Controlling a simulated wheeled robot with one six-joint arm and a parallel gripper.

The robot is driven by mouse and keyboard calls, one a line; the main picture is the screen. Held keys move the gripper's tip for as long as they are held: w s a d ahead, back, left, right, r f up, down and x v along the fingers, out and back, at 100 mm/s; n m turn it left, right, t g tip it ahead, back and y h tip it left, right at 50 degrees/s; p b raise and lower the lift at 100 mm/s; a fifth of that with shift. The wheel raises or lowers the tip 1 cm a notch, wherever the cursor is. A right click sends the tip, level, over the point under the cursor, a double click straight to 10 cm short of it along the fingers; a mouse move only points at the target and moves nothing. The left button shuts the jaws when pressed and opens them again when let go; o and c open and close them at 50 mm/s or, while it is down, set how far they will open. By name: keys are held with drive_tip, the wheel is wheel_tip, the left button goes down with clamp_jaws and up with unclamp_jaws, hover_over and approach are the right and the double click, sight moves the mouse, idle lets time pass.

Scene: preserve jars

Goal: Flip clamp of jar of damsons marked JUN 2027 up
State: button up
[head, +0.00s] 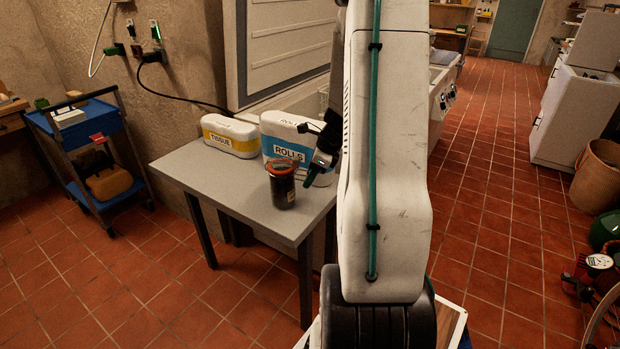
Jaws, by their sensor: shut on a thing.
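A dark glass jar (283,190) with an orange-red band at its lid (279,167) stands upright on the grey table (205,175), near its front right part. Its label and date are too small to read, and its contents look dark. My gripper (308,178) is at the jar's upper right side, by the lid. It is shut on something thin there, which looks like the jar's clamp. The clamp itself is too small to make out clearly, and my arm hides the table's right end.
A white and yellow TISSUE pack (230,136) and a blue and white ROLLS pack (285,140) stand at the back of the table, close behind the jar and gripper. The table's left part is clear. A blue trolley (85,150) stands at the left.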

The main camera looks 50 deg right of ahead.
drive_tip(key=r+g+h, duration=0.1)
drive_tip(key=g, duration=0.1)
drive_tip(key=r+g+h, duration=0.1)
drive_tip(key=g, duration=0.2)
drive_tip(key=shift+w+a+h, duration=0.1)
drive_tip(key=shift+w+h, duration=0.1)
drive_tip(key=shift+h, duration=0.1)
drive_tip(key=shift+r, duration=0.1)
idle(0.4)
drive_tip(key=o, duration=1)
wheel_tip(320, 180, up, 8)
drive_tip(key=shift+w+a, duration=0.15)
drive_tip(key=shift+w, duration=0.15)
